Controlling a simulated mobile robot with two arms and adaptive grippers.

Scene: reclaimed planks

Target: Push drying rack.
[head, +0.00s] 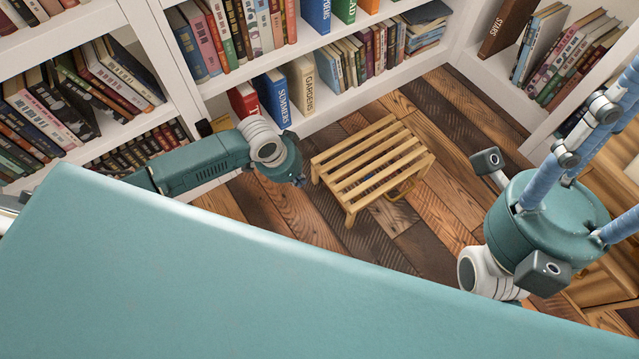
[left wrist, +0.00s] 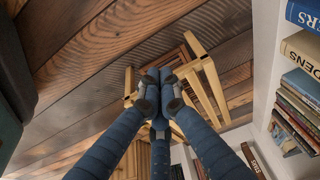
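The drying rack is a low, light wooden slatted stand (head: 372,165) that stands upright on the plank floor in the head view. In the left wrist view the rack (left wrist: 208,82) is partly hidden behind my fingers. My left gripper (left wrist: 160,88) has its blue fingers drawn together at the tips, with nothing seen between them. In the head view its teal body (head: 280,163) is just left of the rack and its fingers are mostly hidden; I cannot tell whether they touch the rack. My right gripper's teal palm (head: 548,222) is at the right, its fingertips cut off by the frame.
White bookshelves (head: 420,82) full of books stand behind the rack and to the left. Another bookshelf (head: 515,120) is at the right. Plank floor (head: 385,250) in front of the rack is clear.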

